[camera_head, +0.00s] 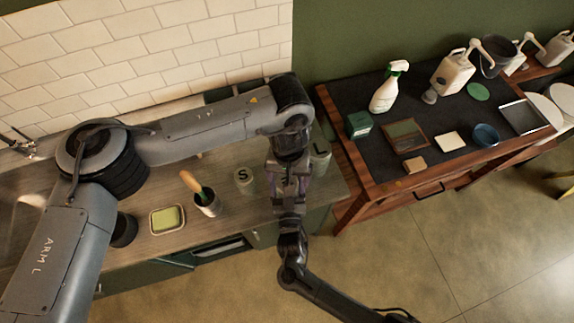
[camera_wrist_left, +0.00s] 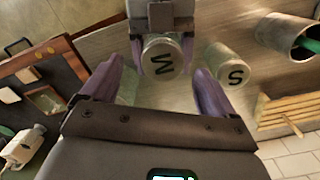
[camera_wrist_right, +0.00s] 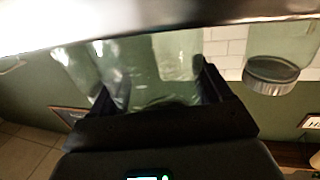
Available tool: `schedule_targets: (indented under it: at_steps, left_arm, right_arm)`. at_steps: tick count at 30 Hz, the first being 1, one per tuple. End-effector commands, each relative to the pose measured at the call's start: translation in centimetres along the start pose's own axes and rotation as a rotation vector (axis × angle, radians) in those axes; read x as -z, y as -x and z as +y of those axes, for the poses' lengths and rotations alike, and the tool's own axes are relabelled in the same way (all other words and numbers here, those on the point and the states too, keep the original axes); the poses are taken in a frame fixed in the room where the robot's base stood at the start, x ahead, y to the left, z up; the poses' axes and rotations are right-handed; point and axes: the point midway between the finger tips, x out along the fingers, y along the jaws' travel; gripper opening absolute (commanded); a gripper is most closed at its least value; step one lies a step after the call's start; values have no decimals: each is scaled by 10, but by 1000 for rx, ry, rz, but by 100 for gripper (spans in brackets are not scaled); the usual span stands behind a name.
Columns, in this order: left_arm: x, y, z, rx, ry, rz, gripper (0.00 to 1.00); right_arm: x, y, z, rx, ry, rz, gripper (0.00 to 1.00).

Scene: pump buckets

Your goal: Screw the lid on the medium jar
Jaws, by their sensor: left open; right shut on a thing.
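The lid marked M (camera_wrist_left: 162,58) shows from above in the left wrist view. The fingers of my left gripper (camera_wrist_left: 163,80) are open, one on each side of it. My right gripper (camera_wrist_right: 158,85) is shut on the clear glass medium jar (camera_wrist_right: 160,70) in the right wrist view. My right gripper's grey body also shows beside the M lid in the left wrist view (camera_wrist_left: 170,14). I cannot tell whether the lid is seated on the jar. In the head view, my left gripper (camera_head: 288,190) hides the jar and lid.
The S jar (camera_head: 243,178) stands on the counter left of my grippers. The L jar (camera_head: 319,158) stands close on their right. A utensil cup (camera_head: 207,205) and a green sponge tray (camera_head: 167,219) are further left. A spray bottle (camera_head: 388,90) stands on the right-hand table.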

Motion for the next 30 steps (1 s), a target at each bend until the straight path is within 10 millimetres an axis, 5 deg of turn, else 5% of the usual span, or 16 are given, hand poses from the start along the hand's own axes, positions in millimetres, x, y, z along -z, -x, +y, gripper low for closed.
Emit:
schedule_targets:
  at_steps: [6, 17, 30]
  left_arm:
    - [8, 24, -5, 15, 84, 35, 88]
    - [10, 27, -5, 16, 82, 43, 88]
    - [10, -8, -5, 15, 82, 39, 88]
  right_arm:
    - [1, 0, 0, 0, -1, 1, 0]
    - [1, 0, 0, 0, -1, 2, 0]
    - [1, 0, 0, 0, -1, 1, 0]
